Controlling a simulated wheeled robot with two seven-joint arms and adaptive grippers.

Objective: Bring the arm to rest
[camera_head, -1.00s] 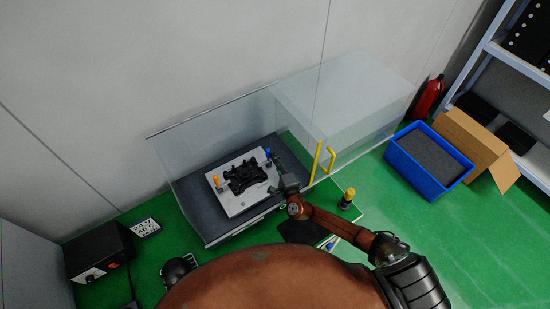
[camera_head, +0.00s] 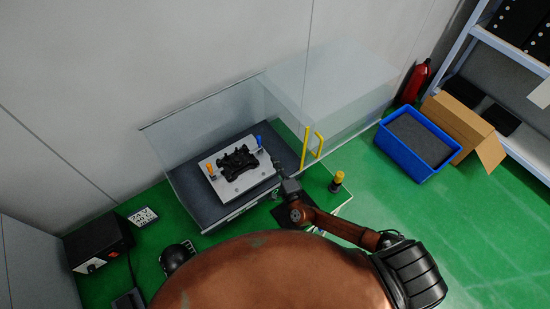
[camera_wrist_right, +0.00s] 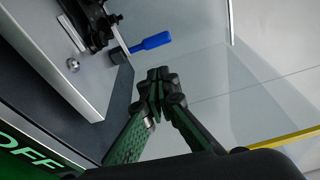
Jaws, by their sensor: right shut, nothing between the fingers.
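My right arm (camera_head: 345,228) reaches in from the lower right of the head view. Its gripper (camera_head: 277,166) is at the right front edge of the glass-covered station, beside the light plate (camera_head: 232,188). In the right wrist view the gripper (camera_wrist_right: 159,78) has its fingertips together with nothing between them. A black part (camera_head: 238,160) lies on the plate, apart from the gripper. A blue-handled clamp (camera_wrist_right: 150,43) is just beyond the fingertips. My left gripper cannot be made out.
Yellow handles (camera_head: 305,147) stand on the glass cover close to the right of the gripper. A yellow-topped button post (camera_head: 337,181) stands nearby. A blue crate (camera_head: 415,178) and a cardboard box (camera_head: 487,150) are at the right. Green floor at the lower right is clear.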

